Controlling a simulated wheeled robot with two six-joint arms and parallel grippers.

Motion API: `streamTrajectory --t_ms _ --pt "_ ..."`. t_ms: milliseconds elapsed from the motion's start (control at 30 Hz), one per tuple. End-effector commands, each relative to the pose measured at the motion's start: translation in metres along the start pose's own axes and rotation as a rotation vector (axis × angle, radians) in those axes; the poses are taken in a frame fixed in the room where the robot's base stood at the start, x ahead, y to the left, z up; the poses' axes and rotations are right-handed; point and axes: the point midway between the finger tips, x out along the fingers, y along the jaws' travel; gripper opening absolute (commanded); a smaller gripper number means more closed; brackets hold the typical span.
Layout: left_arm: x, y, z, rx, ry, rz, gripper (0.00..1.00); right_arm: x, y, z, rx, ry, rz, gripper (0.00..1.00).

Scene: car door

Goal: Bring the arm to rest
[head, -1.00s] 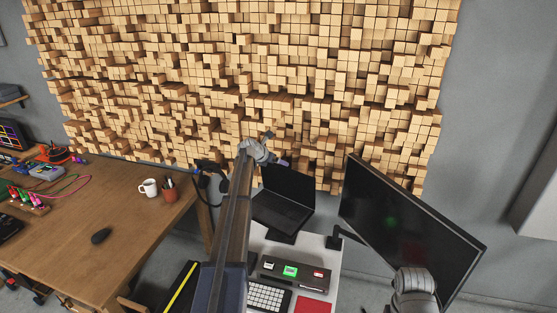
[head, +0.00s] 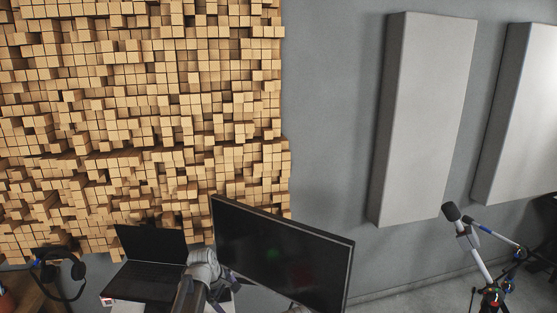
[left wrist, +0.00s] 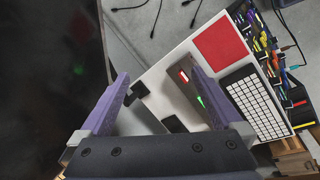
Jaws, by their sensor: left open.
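My left arm rises from the bottom of the head view, with its grey wrist and part of the purple-fingered left gripper (head: 229,280) in front of the laptop and monitor. In the left wrist view, the left gripper (left wrist: 158,76) is open, its two purple fingers wide apart with nothing between them. Below it is a white desk (left wrist: 165,75). My right gripper is not in view; only a small grey piece, perhaps of my right arm, shows at the bottom edge of the head view.
A dark monitor (head: 285,255) stands close right of the left arm; an open laptop (head: 150,265) is left. The desk holds a red pad (left wrist: 218,40), a keyboard (left wrist: 255,100) and a box with lights (left wrist: 187,76). A microphone stand (head: 480,255) is far right.

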Motion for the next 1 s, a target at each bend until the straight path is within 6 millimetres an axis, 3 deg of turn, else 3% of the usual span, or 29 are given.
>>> streamTrajectory --t_ms 33,200,300,400,600,1000 --pt "0.013 -0.031 0.038 0.162 -0.008 -0.049 1.0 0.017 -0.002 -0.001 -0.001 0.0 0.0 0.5" --pt "0.027 -0.111 0.124 0.741 -0.055 -0.227 1.0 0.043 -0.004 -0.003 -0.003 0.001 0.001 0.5" --pt "0.028 -0.153 0.156 1.027 -0.095 -0.315 1.0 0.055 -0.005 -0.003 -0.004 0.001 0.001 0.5" --pt "0.026 -0.185 0.175 1.243 -0.135 -0.383 1.0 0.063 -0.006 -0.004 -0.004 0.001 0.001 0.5" --pt "0.022 -0.213 0.19 1.458 -0.183 -0.451 1.0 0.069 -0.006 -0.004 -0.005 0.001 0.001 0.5" --pt "0.021 -0.214 0.191 1.479 -0.189 -0.457 1.0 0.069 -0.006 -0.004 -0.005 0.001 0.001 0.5"
